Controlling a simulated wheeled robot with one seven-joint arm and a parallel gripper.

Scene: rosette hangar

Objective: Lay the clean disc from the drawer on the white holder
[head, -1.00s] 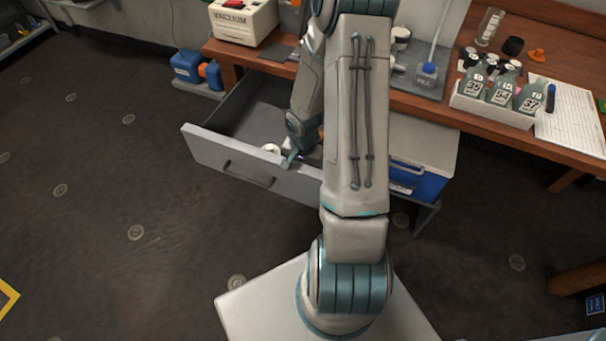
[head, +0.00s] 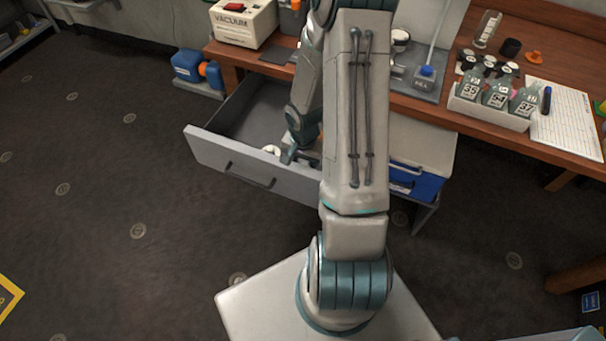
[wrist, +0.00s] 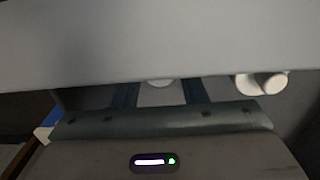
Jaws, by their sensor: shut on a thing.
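My gripper (head: 293,156) is low inside the open grey drawer (head: 245,172), close behind its front panel. In the wrist view a wide grey panel (wrist: 150,40) covers the top and hides the fingertips. A small pale thing (wrist: 158,83) shows between the two blue-grey fingers; it is mostly hidden, and I cannot tell if it is the clean disc. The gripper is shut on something. A white round item (head: 271,150) is in the drawer left of the gripper. White cylindrical items (wrist: 261,82) show right of the fingers in the wrist view. I cannot make out the white holder.
The wooden bench (head: 560,60) runs behind the drawer. It carries a vacuum unit (head: 243,22), a grey stand (head: 425,85), a tray of labelled bottles (head: 490,112) and a paper sheet (head: 568,125). A blue box (head: 420,185) is right of my arm.

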